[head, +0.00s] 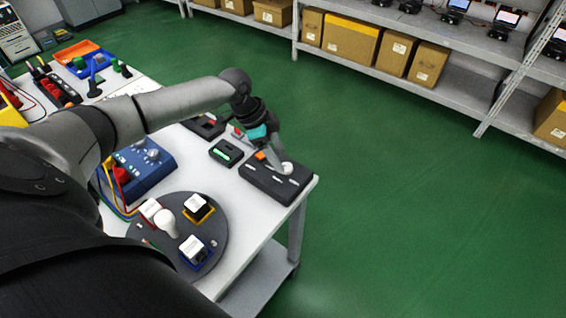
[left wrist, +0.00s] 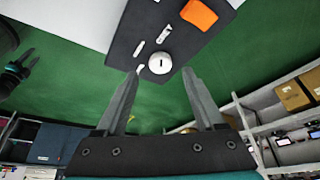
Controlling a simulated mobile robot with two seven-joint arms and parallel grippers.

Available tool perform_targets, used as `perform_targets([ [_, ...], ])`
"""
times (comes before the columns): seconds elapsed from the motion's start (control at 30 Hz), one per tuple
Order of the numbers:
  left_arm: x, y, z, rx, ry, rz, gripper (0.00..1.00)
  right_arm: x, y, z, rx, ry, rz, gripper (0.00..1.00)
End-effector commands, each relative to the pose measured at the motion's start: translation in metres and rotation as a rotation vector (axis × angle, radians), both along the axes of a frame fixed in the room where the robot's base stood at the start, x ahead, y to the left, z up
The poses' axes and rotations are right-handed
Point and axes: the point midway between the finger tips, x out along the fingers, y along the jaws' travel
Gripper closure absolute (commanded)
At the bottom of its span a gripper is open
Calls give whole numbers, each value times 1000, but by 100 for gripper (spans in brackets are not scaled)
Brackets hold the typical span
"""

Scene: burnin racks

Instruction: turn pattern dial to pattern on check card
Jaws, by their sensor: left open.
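The pattern dial appears to be the pale round knob (head: 288,168) at the right end of a black box (head: 262,187) on the white table. The left wrist view shows this knob (left wrist: 160,63) with a dark slot in its face, beside white marks. My left gripper (head: 282,163) is at the knob in the head view. In the left wrist view its fingers (left wrist: 161,72) are open, with the knob just beyond and between the tips. Contact cannot be told. I cannot make out which item is the check card. A small, distant dark gripper (left wrist: 28,62) appears to be my right.
An orange block (head: 260,155) sits on the black box. A small device with a green display (head: 226,152) stands beside it. A blue instrument (head: 146,168) and a dark round plate (head: 180,250) with white-topped blocks are nearer. Shelves with boxes line the back.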

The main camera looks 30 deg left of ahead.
Motion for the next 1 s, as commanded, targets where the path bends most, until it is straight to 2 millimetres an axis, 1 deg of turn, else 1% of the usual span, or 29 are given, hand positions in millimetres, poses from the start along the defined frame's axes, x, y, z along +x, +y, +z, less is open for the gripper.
perform_targets([
  [0.03,2,-3,-9,-1,1,0,29,5,3,-2,4,-8,-1,50],
  [0.1,4,-7,-18,-1,-1,-1,29,8,7,-4,10,-14,-2,50],
  [0.23,7,-10,-29,0,0,0,29,8,13,-5,18,-15,-4,50],
  [0.37,8,-11,-33,1,-1,0,29,7,14,-6,20,-13,-5,50],
  [0.6,8,-12,-33,1,-1,-1,29,4,13,-6,17,-8,-3,50],
  [0.67,8,-12,-33,1,-1,-1,35,3,12,-6,16,-6,-3,50],
  [1.0,7,-11,-33,1,0,0,73,1,7,-6,10,-2,1,50],
])
